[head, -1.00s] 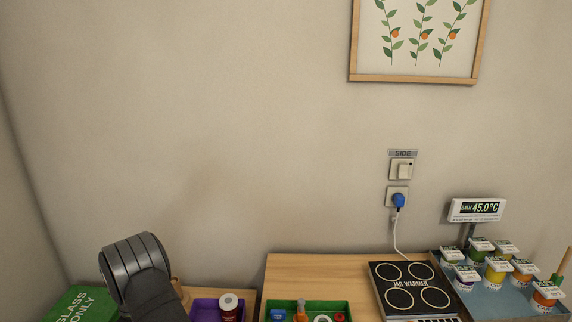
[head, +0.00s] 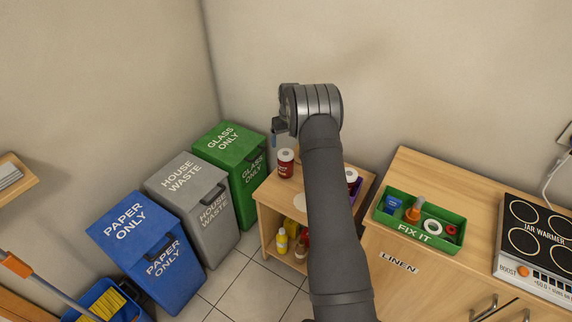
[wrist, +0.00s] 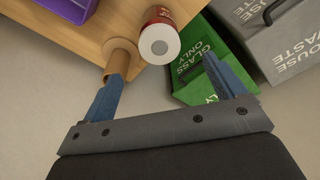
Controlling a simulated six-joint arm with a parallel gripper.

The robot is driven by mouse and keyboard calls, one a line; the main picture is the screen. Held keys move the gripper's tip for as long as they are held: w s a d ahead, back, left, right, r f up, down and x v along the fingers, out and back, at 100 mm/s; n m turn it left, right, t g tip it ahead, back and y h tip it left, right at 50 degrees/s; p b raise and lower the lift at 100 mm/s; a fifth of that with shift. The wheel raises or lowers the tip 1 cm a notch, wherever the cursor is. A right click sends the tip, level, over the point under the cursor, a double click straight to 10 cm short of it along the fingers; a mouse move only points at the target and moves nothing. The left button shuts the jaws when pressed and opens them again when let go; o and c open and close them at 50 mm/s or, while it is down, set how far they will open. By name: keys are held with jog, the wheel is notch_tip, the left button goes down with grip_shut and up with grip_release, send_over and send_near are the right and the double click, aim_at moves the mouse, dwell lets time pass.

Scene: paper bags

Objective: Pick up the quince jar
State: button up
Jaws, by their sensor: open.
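No label reading quince is legible, so I cannot tell which jar it is. A red jar with a white lid (head: 285,163) stands on the small wooden cabinet's top near its back left corner. In the wrist view, a red jar with a pale lid (wrist: 160,42) lies ahead of the space between my fingers, apart from them. A second red jar with a white lid (head: 351,175) shows partly behind my arm, by the purple tray. My gripper (head: 276,132) is above and slightly left of the first jar. In the wrist view, my gripper (wrist: 165,86) is open and empty.
A brown tube-like thing (wrist: 119,60) is near my left finger in the wrist view. The purple tray (head: 357,191) is mostly hidden by my arm. Green (head: 230,140), grey (head: 185,184) and blue (head: 140,227) bins stand left of the cabinet (head: 270,195). A green FIX IT tray (head: 385,216) sits right.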

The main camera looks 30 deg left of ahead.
aim_at(286, 153)
jog(key=f, duration=0.4)
jog(key=a+f, duration=0.1)
jog(key=f, duration=0.3)
jog(key=w+f, duration=0.1)
jog(key=f, duration=0.3)
jog(key=shift+a+f, duration=0.15)
jog(key=shift+f, duration=0.05)
jog(key=c, duration=1.5)
